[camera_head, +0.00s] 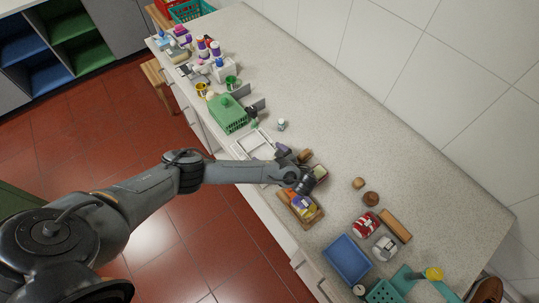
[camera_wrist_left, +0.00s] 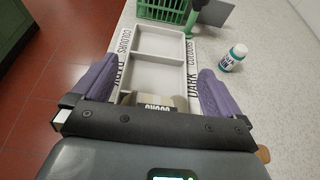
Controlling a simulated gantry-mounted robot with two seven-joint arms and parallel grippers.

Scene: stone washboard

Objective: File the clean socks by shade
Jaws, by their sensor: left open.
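My left gripper (camera_head: 294,168) is over the counter, beside the white sorting tray. In the left wrist view its two purple fingers stand wide apart, with the tray (camera_wrist_left: 157,44) seen beyond and between them. The gripper is open and nothing is gripped. The tray (camera_head: 253,145) has several shallow compartments; the bare ones in sight look empty. Its rim lettering includes "COLOURS" and "DARK COLOURS". A pale object with partly hidden dark lettering (camera_wrist_left: 158,107) shows at the near end, cut off by my gripper body. No sock can be made out with certainty. My right gripper is out of view.
A green basket (camera_head: 228,113) stands beyond the tray, and a small white bottle (camera_wrist_left: 232,57) stands to its right. A wooden crate of coloured items (camera_head: 316,216) is just below my gripper. A blue bin (camera_head: 347,260) is farther right.

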